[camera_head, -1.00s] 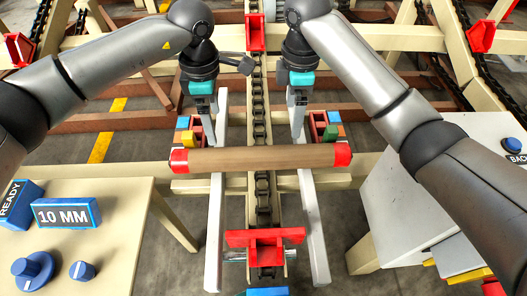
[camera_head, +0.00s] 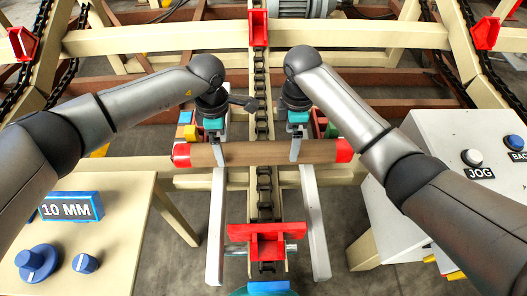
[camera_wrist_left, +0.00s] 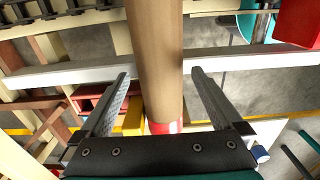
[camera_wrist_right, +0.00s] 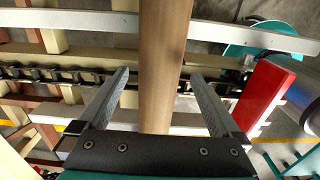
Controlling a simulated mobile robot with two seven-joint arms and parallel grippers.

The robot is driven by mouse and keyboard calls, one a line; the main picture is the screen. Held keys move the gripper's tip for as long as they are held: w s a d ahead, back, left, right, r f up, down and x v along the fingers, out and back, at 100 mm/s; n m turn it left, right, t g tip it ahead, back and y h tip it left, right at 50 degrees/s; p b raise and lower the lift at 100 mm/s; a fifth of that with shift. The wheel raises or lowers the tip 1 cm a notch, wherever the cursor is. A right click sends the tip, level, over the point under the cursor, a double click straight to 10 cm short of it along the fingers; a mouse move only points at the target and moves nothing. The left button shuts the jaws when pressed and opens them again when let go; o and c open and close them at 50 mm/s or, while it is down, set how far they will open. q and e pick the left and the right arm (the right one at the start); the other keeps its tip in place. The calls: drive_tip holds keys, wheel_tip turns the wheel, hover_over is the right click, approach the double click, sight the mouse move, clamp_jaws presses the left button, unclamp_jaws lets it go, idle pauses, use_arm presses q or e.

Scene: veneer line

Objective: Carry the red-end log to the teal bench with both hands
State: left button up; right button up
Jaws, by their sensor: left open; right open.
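The red-end log (camera_head: 255,153) lies crosswise on two pale rails, with a brown body and a red end (camera_head: 181,155) at the left and another (camera_head: 345,150) at the right. My left gripper (camera_head: 217,152) is open at the log's left part. In the left wrist view its fingers (camera_wrist_left: 160,73) stand either side of the log (camera_wrist_left: 155,45). My right gripper (camera_head: 296,152) is open at the log's right part, and its fingers (camera_wrist_right: 160,74) straddle the log (camera_wrist_right: 163,50) in the right wrist view. I cannot make out the teal bench.
A chain (camera_head: 265,195) runs between the pale rails, with a red bracket (camera_head: 266,235) near me. A cream table with a 10 MM sign (camera_head: 69,208) stands left. A pale console with a JOG button (camera_head: 472,157) stands right. Coloured blocks lie behind the log.

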use_arm(q)
drive_tip(key=shift+f, duration=2.35)
use_arm(e)
drive_tip(key=shift+f, duration=2.35)
use_arm(q)
drive_tip(key=shift+c, duration=0.4)
use_arm(e)
drive_tip(key=shift+c, duration=0.4)
use_arm(q)
clamp_jaws()
use_arm(e)
clamp_jaws()
use_arm(q)
drive_tip(key=shift+r, duration=0.1)
use_arm(e)
drive_tip(key=shift+r, duration=0.1)
